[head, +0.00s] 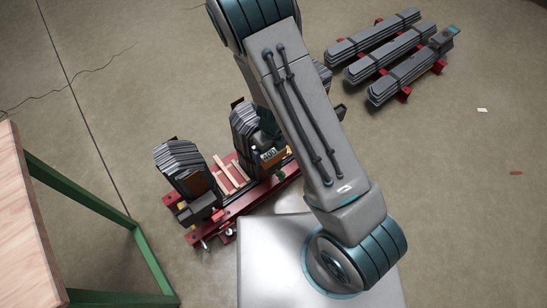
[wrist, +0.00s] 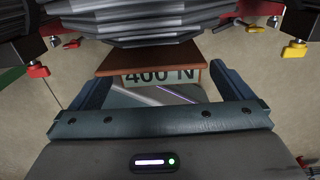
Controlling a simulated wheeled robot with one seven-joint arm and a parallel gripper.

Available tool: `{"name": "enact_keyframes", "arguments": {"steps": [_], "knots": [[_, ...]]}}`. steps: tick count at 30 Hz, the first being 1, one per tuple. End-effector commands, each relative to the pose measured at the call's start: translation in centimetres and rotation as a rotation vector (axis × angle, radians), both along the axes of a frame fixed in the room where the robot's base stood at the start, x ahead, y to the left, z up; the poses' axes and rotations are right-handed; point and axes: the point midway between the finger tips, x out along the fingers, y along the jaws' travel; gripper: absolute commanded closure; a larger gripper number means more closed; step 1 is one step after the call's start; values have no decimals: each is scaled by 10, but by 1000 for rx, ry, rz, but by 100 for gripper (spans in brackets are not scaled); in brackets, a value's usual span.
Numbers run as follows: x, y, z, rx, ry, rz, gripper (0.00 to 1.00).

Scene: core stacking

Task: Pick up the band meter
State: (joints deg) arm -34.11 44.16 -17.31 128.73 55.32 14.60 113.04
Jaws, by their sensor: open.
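The band meter (wrist: 150,76), a brown-edged block with a pale face reading "400 N", is in the middle of the wrist view, against a grey layered stack (wrist: 140,25). My gripper (wrist: 161,72) is open, with one blue-grey finger on each side of the meter. A gap shows beside each finger, and I cannot tell whether either touches it.
The red frame (head: 228,207) carries upright grey stacks (head: 180,165) and wooden strips. Long grey stacks (head: 385,52) lie on red supports at the back right. A green-legged table (head: 15,210) stands at the left. Open floor surrounds them.

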Motion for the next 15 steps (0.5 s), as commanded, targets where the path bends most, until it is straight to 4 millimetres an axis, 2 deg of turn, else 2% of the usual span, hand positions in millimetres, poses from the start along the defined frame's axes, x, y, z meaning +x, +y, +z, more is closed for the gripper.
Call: {"name": "enact_keyframes", "arguments": {"steps": [1, 4, 13, 14, 15], "knots": [[-1, -1, -13, -1, 1, -1, 0], [-1, -1, -26, 0, 2, -1, 0], [0, 0, -29, 0, 0, 0, 0], [0, 0, -29, 0, 0, 0, 6], [-1, 0, -29, 0, 0, 0, 17]]}}
